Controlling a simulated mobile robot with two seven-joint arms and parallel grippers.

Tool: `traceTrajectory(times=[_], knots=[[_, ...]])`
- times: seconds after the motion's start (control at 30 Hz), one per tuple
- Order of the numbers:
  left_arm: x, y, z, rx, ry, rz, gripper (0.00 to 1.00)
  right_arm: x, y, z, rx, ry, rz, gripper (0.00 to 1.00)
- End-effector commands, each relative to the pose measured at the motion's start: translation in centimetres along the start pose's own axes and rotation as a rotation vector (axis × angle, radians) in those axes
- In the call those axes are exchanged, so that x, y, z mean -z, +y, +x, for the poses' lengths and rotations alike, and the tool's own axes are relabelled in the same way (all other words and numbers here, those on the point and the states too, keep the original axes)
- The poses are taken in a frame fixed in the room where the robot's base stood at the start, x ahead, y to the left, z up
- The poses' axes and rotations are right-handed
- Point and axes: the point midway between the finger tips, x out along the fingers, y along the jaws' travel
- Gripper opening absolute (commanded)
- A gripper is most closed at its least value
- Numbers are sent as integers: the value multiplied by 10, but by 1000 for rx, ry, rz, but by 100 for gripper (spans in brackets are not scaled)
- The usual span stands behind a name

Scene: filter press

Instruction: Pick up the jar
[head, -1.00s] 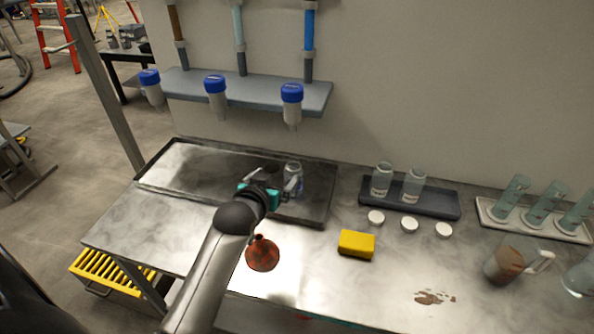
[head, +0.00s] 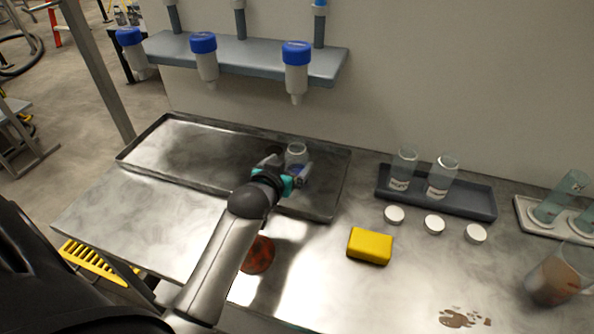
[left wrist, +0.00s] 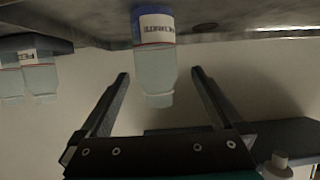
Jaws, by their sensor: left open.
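A clear jar (head: 296,154) with blue at its bottom stands upright in the metal tray (head: 170,152), under the dispenser shelf. My left gripper (head: 300,174) is at this jar, and its fingers partly hide the jar's lower part. In the left wrist view the jar (left wrist: 154,65) appears upside down with a white label. The open fingers (left wrist: 160,76) lie to its left and right in the picture, with gaps on both sides. Two similar clear jars (head: 403,168) (head: 441,178) stand in a dark tray to the right. My right gripper is not in view.
A shelf (head: 245,58) with blue-capped dispensers (head: 296,68) hangs above the metal tray. White lids (head: 434,224), a yellow sponge (head: 369,245), a brown spill (head: 464,318) and a beaker (head: 560,275) are on the right. A reddish-brown round object (head: 258,254) sits beside my forearm.

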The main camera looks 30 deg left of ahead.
Motion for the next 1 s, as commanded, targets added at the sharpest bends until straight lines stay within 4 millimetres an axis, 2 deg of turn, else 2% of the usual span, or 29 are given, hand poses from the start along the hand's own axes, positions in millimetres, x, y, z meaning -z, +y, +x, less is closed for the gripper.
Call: traceTrajectory(times=[0.37, 0.63, 0.8, 1.0], knots=[[-1, 2, 32, -1, 1, 0, 100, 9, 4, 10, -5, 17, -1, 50], [-3, 5, 66, -1, 1, 0, 100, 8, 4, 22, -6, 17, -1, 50], [-2, 5, 73, -1, 1, 1, 100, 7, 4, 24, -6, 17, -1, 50], [-2, 5, 73, -1, 1, 1, 100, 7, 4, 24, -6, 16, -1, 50]])
